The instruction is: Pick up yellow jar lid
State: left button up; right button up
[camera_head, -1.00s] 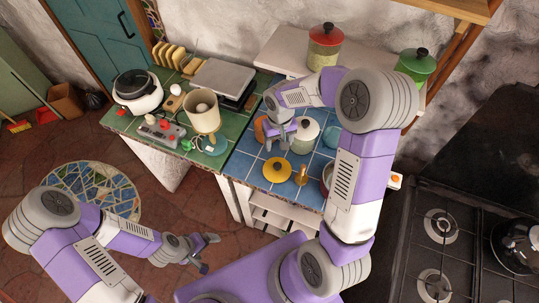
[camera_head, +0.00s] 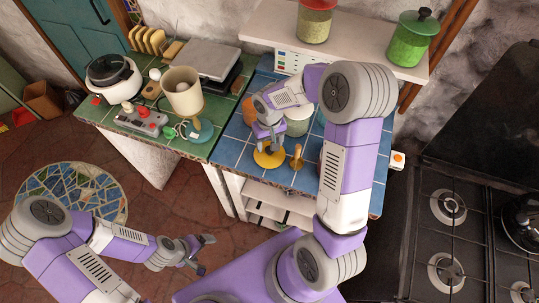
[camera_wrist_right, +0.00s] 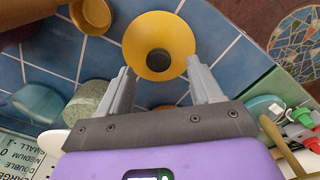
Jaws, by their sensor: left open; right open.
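The yellow jar lid (camera_head: 270,157) is a round yellow disc lying on the blue tiled counter near its front edge. In the right wrist view the yellow jar lid (camera_wrist_right: 157,40) shows a dark round knob at its middle. My right gripper (camera_head: 269,146) is at the lid in the head view and hides part of it. In the right wrist view my right gripper (camera_wrist_right: 163,75) is open, its two fingers apart on either side of the knob's line, with nothing held. Whether the fingers touch the lid I cannot tell. My left gripper (camera_head: 207,254) is open and empty, low over the floor.
A wooden-handled item (camera_head: 297,158) stands just right of the lid. A pale jar (camera_head: 298,123) stands behind it. A stove (camera_head: 455,225) is at the right.

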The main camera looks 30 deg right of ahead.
aim_at(270, 152)
jog(key=f, duration=0.5)
jog(key=shift+w+d+f, duration=0.2)
jog(key=shift+w+f, duration=0.05)
jog(key=c, duration=1.2)
